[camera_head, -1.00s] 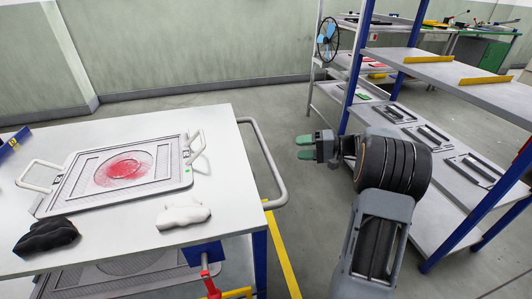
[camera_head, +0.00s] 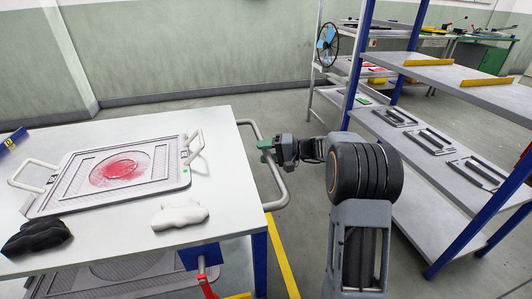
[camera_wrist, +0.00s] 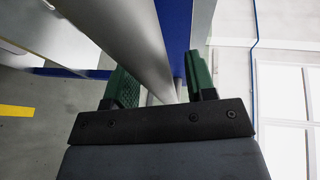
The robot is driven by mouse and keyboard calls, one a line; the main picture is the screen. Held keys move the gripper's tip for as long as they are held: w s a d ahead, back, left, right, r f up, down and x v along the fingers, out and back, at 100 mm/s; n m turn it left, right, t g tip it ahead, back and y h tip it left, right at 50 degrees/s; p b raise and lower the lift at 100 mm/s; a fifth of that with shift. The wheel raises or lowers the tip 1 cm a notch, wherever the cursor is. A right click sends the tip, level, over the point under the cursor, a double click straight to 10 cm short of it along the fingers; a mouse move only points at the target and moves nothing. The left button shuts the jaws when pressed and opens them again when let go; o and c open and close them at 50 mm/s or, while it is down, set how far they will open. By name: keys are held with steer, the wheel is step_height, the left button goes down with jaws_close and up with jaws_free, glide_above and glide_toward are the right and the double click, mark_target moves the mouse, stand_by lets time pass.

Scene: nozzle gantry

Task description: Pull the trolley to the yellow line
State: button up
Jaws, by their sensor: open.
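The trolley (camera_head: 228,180) has a white top and stands at the left of the head view. Its grey tubular handle (camera_head: 284,192) sticks out from its right side. My gripper (camera_head: 264,148) is at the handle, with its green fingers near the bar's far part. In the wrist view my gripper (camera_wrist: 160,88) is open, and the grey handle bar (camera_wrist: 125,40) runs down between the two green fingers. I cannot tell whether a finger touches the bar. The yellow line (camera_head: 283,262) lies on the floor, right of the trolley's blue leg. Part of it is hidden under the trolley.
On the trolley are a framed tray (camera_head: 68,195) with a red patch, a black glove (camera_head: 38,238) and a white glove (camera_head: 180,214). A blue-posted shelf rack (camera_head: 460,205) stands close on the right. Grey floor (camera_head: 225,105) is clear behind the trolley.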

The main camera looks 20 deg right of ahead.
jaws_close()
stand_by(0.4)
steer(key=shift+d, duration=0.2)
steer(key=d+p, duration=0.3)
steer(key=d, duration=1.3)
steer(key=shift+d, duration=0.15)
